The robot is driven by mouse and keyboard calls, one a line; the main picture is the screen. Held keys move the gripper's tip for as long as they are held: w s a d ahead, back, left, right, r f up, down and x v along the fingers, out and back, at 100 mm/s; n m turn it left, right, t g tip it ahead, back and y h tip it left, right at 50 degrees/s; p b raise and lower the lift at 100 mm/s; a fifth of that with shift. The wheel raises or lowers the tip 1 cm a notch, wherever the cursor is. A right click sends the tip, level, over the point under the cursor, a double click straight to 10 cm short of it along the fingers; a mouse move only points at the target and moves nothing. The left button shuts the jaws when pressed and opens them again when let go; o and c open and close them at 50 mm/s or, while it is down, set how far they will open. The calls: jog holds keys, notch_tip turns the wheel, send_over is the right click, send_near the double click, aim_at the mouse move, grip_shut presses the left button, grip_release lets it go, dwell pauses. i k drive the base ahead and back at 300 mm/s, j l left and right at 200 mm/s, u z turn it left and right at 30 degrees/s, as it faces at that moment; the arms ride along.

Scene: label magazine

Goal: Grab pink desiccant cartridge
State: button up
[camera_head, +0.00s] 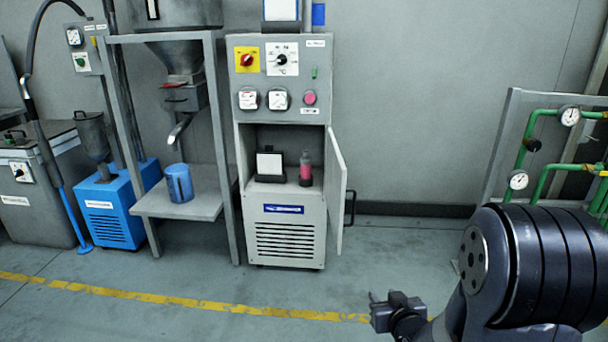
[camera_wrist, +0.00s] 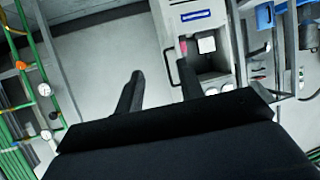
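The pink desiccant cartridge (camera_head: 305,170) stands upright in the open compartment of a grey cabinet (camera_head: 290,225), at the right of the shelf, with a dark base and a paler top. In the wrist view the cartridge (camera_wrist: 183,47) shows small, close to the tip of one finger. My gripper (camera_head: 381,297) is at the lower right of the head view, well in front of the cabinet and right of its door. In the wrist view my gripper (camera_wrist: 160,70) has its two fingers apart with nothing between them.
The cabinet door (camera_head: 336,190) stands open on the right side. A dark holder with a white panel (camera_head: 270,166) is left of the cartridge. A blue cup (camera_head: 179,183) sits on a stand at left. Green pipework (camera_head: 520,160) is at right. The floor before the cabinet is clear.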

aim_at(305, 161)
jog(key=i+j+u, duration=0.2)
jog(key=i, duration=0.45)
jog(key=i+j+u, duration=0.1)
jog(key=i+u, duration=0.15)
jog(key=i, duration=0.45)
jog(key=i+j+z, duration=0.2)
jog(key=i, duration=0.2)
jog(key=i+z, duration=0.15)
jog(key=i, duration=0.2)
jog(key=i+j+z, duration=0.2)
jog(key=i+j, duration=0.05)
jog(key=i, duration=0.1)
